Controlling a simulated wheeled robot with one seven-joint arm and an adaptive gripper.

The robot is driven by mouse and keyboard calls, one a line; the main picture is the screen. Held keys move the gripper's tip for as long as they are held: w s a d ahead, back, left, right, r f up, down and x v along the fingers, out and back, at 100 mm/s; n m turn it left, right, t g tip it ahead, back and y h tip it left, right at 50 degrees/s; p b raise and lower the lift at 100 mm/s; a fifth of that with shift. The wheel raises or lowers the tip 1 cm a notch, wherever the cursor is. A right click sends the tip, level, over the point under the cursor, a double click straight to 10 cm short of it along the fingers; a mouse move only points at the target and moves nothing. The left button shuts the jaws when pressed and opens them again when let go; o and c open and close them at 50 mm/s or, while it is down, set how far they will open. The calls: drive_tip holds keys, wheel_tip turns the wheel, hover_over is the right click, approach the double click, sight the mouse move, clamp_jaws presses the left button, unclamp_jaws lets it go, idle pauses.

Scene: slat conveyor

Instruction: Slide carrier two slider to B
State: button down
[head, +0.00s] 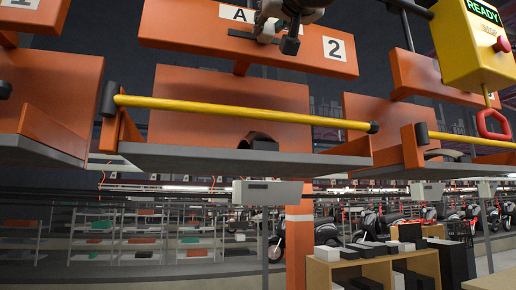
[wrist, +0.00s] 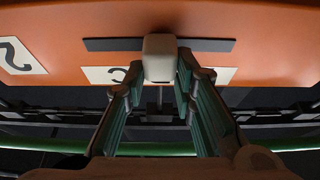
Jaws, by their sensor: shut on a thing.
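Carrier two's orange plate (head: 200,38) hangs at the top of the head view, with a "2" label and a letter "A" showing. The same plate (wrist: 270,25) fills the top of the wrist view, upside down, with a dark slot (wrist: 110,45) across it. The pale slider knob (wrist: 160,65) stands near the middle of the slot. My gripper (wrist: 161,85) is shut on the knob. A white letter strip (wrist: 105,74) lies beside the slot; a "C"-like letter shows left of the knob. The letter behind the knob is hidden. In the head view my gripper (head: 278,35) covers part of the plate.
A yellow bar (head: 240,111) runs along the front of the carrier's grey tray (head: 220,158). Neighbouring carriers hang at left and right. A yellow control box (head: 472,42) with a "READY" display and red button hangs at upper right. Shelves and motorbikes stand far behind.

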drive_tip(key=c, duration=1.3)
unclamp_jaws()
drive_tip(key=shift+d, duration=0.1)
drive_tip(key=shift+s, duration=0.1)
drive_tip(key=v, duration=1.2)
drive_tip(key=shift+f, duration=0.1)
drive_tip(key=w+d+f+m+g+h, duration=0.1)
drive_tip(key=w+d+f+g+h, duration=0.1)
drive_tip(key=f, duration=0.8)
drive_tip(key=w+d+f+g+h, duration=0.1)
drive_tip(key=w+d+f+g, duration=0.2)
drive_tip(key=f, duration=0.7)
drive_tip(key=w+d+f+m+g+h, duration=0.1)
drive_tip(key=w+d+f+g+h, duration=0.1)
drive_tip(key=f, duration=0.9)
drive_tip(key=s+d+f+g, duration=0.2)
drive_tip(key=s+f+g, duration=0.1)
drive_tip(key=f, duration=0.6)
drive_tip(key=s+d+f+g, duration=0.2)
drive_tip(key=s+f+g, duration=0.1)
drive_tip(key=f, duration=0.7)
drive_tip(key=s+d+f+m+g+h+b, duration=0.1)
drive_tip(key=s+d+f+g, duration=0.1)
drive_tip(key=s+f, duration=0.3)
drive_tip(key=shift+s+f+g, duration=0.15)
drive_tip(key=shift+f+g, duration=0.1)
drive_tip(key=shift+f, duration=0.95)
drive_tip(key=shift+s+f+g, duration=0.15)
drive_tip(key=shift+f+g, duration=0.1)
drive_tip(key=shift+f, duration=0.95)
